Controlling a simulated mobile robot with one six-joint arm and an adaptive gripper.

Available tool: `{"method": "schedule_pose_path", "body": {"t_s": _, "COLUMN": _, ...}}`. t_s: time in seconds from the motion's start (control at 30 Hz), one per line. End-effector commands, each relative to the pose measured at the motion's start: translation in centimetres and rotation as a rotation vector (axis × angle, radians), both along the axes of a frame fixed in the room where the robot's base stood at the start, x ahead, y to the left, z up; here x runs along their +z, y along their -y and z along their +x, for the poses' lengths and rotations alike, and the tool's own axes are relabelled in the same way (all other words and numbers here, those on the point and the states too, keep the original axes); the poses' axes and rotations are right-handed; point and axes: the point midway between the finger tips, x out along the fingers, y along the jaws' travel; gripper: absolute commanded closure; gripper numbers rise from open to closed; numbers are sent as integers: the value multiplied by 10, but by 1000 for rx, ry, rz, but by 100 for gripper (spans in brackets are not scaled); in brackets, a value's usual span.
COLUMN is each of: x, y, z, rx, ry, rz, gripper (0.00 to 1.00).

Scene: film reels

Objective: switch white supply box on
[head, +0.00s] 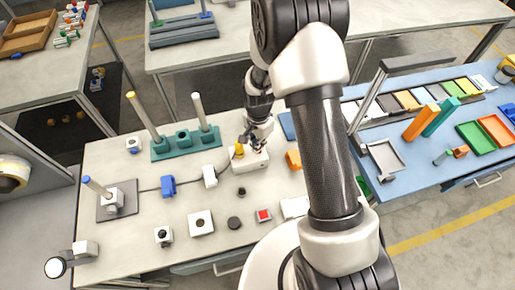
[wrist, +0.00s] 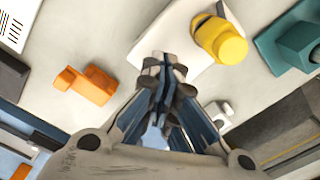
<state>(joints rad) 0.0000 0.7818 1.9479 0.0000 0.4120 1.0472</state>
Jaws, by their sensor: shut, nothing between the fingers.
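The white supply box (head: 251,163) sits on the pale table under my gripper. It carries a yellow knob (head: 239,150). In the wrist view the white box (wrist: 180,32) lies at the top centre, with its yellow knob (wrist: 222,42) to the right of my fingertips. My gripper (head: 255,143) is shut and empty, pointing down at the box. In the wrist view the closed fingertips (wrist: 165,65) cover part of the box's near edge, and whatever switch is there is hidden. I cannot tell if the fingers touch the box.
An orange block (head: 293,159) stands just right of the box, and a small white block (head: 210,176) to its left. A teal base with posts (head: 187,143) stands behind left. A cable runs along the table. Small parts lie in front.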

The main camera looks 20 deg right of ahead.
Motion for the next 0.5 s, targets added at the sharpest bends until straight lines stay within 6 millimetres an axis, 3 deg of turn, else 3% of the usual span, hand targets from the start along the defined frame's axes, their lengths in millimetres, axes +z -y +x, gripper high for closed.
{"method": "schedule_pose_path", "body": {"t_s": 0.5, "x": -9, "y": 0, "z": 0, "rx": 0, "ry": 0, "rz": 0, "gripper": 100}}
